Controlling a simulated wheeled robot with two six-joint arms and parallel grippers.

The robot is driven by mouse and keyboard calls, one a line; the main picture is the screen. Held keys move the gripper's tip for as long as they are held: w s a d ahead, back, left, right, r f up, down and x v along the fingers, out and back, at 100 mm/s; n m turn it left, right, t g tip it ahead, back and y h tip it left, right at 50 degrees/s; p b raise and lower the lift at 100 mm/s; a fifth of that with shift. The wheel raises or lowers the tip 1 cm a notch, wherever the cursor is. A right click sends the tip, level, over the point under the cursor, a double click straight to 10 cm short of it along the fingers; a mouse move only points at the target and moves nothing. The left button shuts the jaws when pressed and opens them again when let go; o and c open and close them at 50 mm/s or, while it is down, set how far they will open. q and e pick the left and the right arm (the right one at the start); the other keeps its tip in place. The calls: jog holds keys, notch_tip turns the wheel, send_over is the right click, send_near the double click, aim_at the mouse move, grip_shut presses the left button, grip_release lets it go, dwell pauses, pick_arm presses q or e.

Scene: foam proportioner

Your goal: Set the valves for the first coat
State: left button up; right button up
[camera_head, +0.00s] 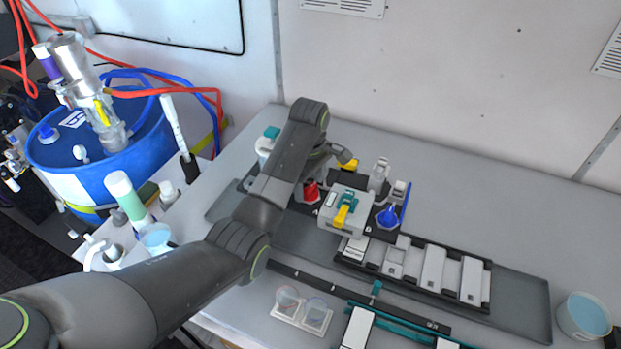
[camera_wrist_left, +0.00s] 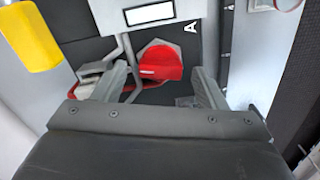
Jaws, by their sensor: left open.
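A grey proportioner block (camera_head: 346,212) stands on the dark tray, with a teal handle (camera_head: 349,198) and a yellow handle (camera_head: 342,216) on top. A red valve handle (camera_head: 311,191) is at its left side and a blue one (camera_head: 388,215) at its right. My left gripper (camera_head: 328,160) is over the left side of the block, partly hidden by its own arm. In the left wrist view, its open fingers (camera_wrist_left: 161,72) stand on either side of the red valve handle (camera_wrist_left: 160,62), apart from it. The letter A is printed beside that handle. My right gripper is not in view.
A yellow part (camera_head: 350,165) and a grey fitting (camera_head: 380,175) are behind the block. A rack of pale modules (camera_head: 433,268) lies to the right. A blue drum (camera_head: 95,160) with hoses stands at left. The bench at far right is mostly clear, except a cup (camera_head: 584,316).

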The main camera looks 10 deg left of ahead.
pick_arm(q)
jog(key=shift+f, duration=0.4)
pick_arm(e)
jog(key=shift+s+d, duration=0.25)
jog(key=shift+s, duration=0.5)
pick_arm(q)
jog(key=shift+c, duration=0.4)
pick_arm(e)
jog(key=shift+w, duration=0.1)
pick_arm(q)
jog(key=shift+c, duration=1.3)
jog(key=c, duration=0.6)
jog(key=shift+c, duration=0.2)
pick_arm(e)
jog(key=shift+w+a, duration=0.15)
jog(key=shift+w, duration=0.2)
